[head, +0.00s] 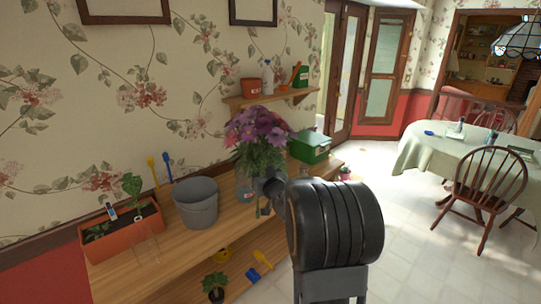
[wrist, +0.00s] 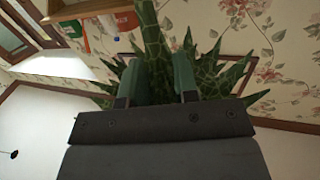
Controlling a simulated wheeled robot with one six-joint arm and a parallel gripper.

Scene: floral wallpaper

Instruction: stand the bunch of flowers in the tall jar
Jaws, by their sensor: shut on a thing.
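The bunch of flowers (head: 262,132), purple and pink blooms over green leaves, is upright above the wooden bench in the head view. My gripper (head: 264,188) is shut on its lower part, and a bit of green stem shows below the jaws. In the wrist view, the green stem and leaves (wrist: 151,32) show between and beyond the two fingers (wrist: 157,82). A clear jar (head: 243,188) stands on the bench just left of and partly behind my gripper. Its right side is hidden, and I cannot tell whether the stems are inside it.
A grey bucket (head: 196,207) stands left of the jar, with an orange planter (head: 125,235) farther left. A green box (head: 311,147) is at the bench's right end. A wall shelf (head: 270,97) with pots and bottles hangs behind the flowers.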

